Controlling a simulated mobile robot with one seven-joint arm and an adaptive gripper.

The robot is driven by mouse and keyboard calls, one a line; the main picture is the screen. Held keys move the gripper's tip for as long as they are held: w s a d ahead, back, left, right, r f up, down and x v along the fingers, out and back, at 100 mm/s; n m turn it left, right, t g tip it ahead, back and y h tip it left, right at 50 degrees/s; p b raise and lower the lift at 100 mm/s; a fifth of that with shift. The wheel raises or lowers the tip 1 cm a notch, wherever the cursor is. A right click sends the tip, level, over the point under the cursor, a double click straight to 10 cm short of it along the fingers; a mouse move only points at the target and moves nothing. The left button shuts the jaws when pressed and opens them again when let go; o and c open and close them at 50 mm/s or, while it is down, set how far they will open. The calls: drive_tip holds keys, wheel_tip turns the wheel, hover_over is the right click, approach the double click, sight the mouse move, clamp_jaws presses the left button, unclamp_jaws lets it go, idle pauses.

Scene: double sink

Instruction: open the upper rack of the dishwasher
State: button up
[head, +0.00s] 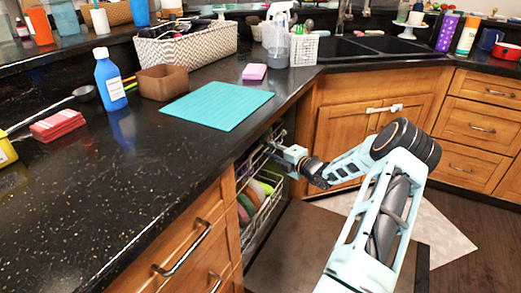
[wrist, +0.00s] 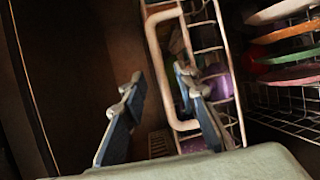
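The dishwasher (head: 258,190) stands open under the black counter, its dark door (head: 310,250) folded down. Its upper rack shows in the wrist view as a pale wire frame (wrist: 222,65) with a long looped handle (wrist: 154,55) on its front. My gripper (head: 277,150) is at the upper front of the dishwasher opening, just below the counter edge. In the wrist view my gripper (wrist: 160,115) is open, with its two blue-grey fingers apart. The right finger overlaps the rack front near the handle's lower end; I cannot tell whether it touches. The left finger is clear of the rack.
A lower wire rack (head: 258,215) holds several coloured plates. Wooden drawers (head: 195,245) stand left of the dishwasher. The counter edge (head: 235,160) is close above my gripper. The sink cabinet (head: 340,125) is behind my arm. A light mat (head: 430,235) lies on the floor at right.

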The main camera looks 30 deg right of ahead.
sight(262, 146)
drive_tip(key=b+x, duration=0.1)
drive_tip(key=x, duration=0.4)
clamp_jaws()
idle(0.3)
